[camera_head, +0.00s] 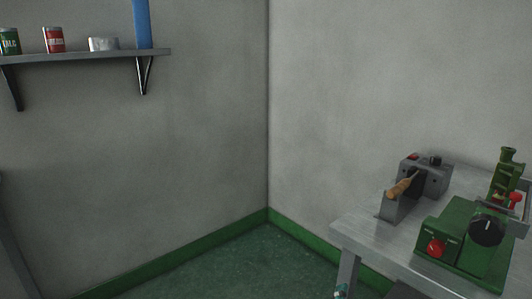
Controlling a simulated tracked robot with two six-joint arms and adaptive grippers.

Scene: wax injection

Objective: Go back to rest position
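Neither of my grippers shows in the head view, so their position and hold cannot be seen. A grey metal table (369,233) stands at the right. On it is a green machine (454,236) with a red knob and a black dial, cut off by the right edge. Behind it to the left is a small grey device (433,179) with a black knob on top. A wooden-handled tool (399,189) rests tilted at its front.
A wall shelf (85,56) at the upper left holds a green can (9,42), a red can (54,40), a pale round item (102,44) and a tall blue object (143,24). Green floor (250,262) in the room's corner looks clear.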

